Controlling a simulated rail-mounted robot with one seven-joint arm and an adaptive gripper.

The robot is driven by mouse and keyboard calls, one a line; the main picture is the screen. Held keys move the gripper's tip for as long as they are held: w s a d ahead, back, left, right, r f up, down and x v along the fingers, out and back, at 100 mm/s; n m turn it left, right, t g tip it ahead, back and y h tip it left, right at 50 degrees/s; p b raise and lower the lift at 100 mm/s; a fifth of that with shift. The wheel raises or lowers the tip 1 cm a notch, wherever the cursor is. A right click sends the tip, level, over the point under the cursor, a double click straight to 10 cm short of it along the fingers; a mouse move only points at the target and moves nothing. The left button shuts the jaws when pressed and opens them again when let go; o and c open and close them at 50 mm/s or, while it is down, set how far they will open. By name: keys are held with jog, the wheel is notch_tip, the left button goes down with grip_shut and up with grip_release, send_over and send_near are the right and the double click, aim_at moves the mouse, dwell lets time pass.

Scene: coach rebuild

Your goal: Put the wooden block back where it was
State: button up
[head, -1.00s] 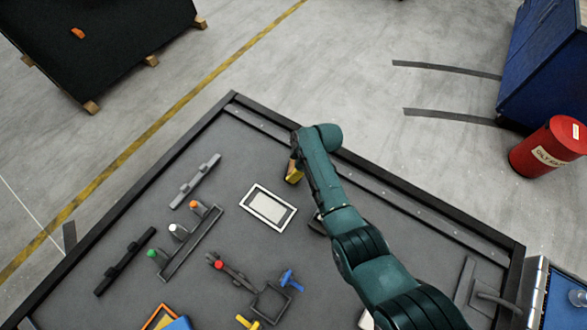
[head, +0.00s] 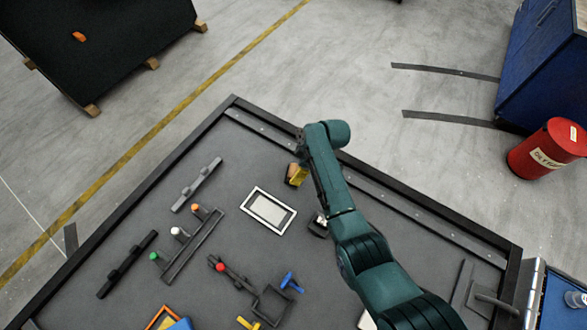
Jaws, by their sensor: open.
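A small yellowish block (head: 299,176), apparently the wooden block, shows near the far edge of the dark table, beside my wrist. A white-framed rectangle (head: 250,203) lies flat to the left and nearer.
Three pegs, orange (head: 197,209), white (head: 177,231) and green (head: 155,257), stand by a dark rack. A red-knobbed part (head: 220,267) and a blue piece (head: 290,282) are nearer. A small dark object (head: 317,227) sits beside my forearm. A raised rim (head: 190,137) borders the table.

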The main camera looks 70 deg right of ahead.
jog(key=p+v, duration=0.1)
jog(key=v, duration=0.7)
jog(key=shift+r, duration=0.1)
jog(key=w+a+r+t+h, duration=0.2)
jog(key=w+a+r, duration=0.1)
jog(key=w+r, duration=0.45)
jog(key=w+a+r+t+h, duration=0.1)
jog(key=w+a+r+t, duration=0.15)
jog(key=w+r, duration=0.5)
jog(key=w+a+r+t+h, duration=0.1)
jog(key=w+a+r+t, duration=0.4)
jog(key=a+r, duration=0.7)
jog(key=s+a+r+m+t+y, duration=0.1)
jog(key=s+a+r+t, duration=0.3)
jog(key=a+r, duration=0.6)
jog(key=s+a+r+m+t+y, duration=0.1)
jog(key=s+a+r+t+y, duration=0.2)
jog(key=a+r, duration=0.7)
notch_tip(320, 180, up, 26)
jog(key=d+t+h+p, duration=0.1)
jog(key=d+p, duration=0.2)
jog(key=p, duration=1.9)
jog(key=shift+s+f+h+p, duration=0.2)
jog(key=shift+h+p, duration=0.1)
jog(key=shift+p, duration=0.1)
